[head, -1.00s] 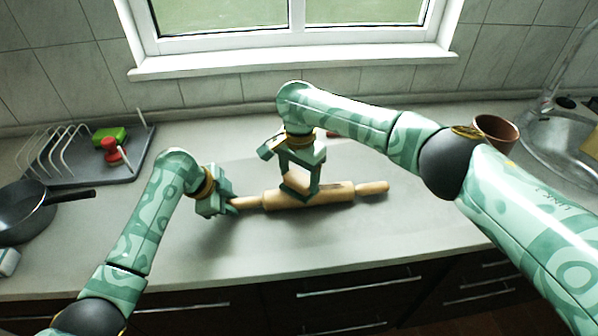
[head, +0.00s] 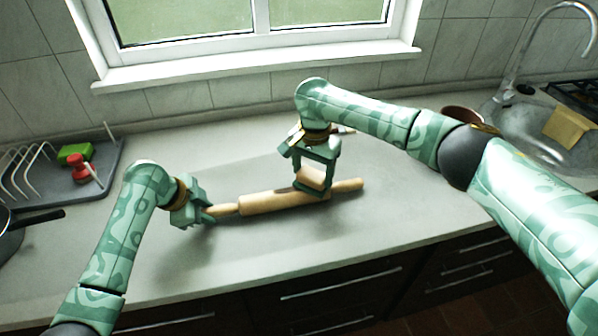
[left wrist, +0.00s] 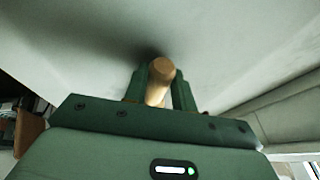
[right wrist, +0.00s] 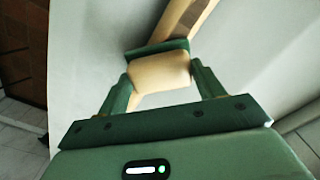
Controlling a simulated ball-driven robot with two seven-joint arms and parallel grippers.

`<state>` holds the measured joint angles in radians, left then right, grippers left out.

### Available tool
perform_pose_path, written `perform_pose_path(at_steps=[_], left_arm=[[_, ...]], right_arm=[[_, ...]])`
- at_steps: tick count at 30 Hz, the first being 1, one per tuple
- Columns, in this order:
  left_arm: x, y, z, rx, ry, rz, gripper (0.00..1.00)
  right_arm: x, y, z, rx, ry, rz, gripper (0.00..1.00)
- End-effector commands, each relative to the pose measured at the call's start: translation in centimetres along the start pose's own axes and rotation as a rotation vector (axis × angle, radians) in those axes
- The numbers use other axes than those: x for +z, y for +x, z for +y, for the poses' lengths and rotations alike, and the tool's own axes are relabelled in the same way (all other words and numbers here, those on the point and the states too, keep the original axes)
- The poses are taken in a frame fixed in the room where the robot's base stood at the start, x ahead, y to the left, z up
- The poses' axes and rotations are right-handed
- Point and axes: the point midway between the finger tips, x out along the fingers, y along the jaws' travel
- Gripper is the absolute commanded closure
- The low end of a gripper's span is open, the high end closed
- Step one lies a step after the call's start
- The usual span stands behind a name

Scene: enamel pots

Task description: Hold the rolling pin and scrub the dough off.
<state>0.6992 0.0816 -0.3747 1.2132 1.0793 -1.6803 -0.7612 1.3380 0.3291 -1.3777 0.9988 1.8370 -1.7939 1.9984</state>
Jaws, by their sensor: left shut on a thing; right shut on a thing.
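The wooden rolling pin (head: 270,201) lies on the counter, slanting slightly up to the right. My left gripper (head: 207,213) is shut on its left handle, which also shows end-on in the left wrist view (left wrist: 160,80). My right gripper (head: 314,178) is shut on a tan block with a green pad, a scrubber (right wrist: 158,72). The scrubber is over the right part of the pin's barrel and seems to touch it. It hides that stretch of the pin. I cannot make out dough on the visible part of the barrel.
A grey dish rack (head: 60,180) with a green and a red item stands at the left, beside a dark pan (head: 12,232). A brown pot (head: 460,114) is partly behind my right arm. The sink (head: 540,130) with a yellow cloth-like piece (head: 568,128) is at the right. The front counter is clear.

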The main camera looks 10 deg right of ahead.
Motion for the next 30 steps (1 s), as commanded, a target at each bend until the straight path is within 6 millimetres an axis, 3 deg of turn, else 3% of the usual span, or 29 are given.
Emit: perform_pose_path(at_steps=[8, 30], left_arm=[[-0.1, 0.0, 0.0, -0.001, 0.0, 0.002, 0.94], [-0.1, 0.0, 0.0, -0.001, 0.001, 0.002, 0.94]], right_arm=[[-0.3, -0.1, 0.3, 0.0, 0.0, 0.0, 0.51], [5.6, 0.1, -5.2, 0.002, -0.002, -0.002, 0.51]])
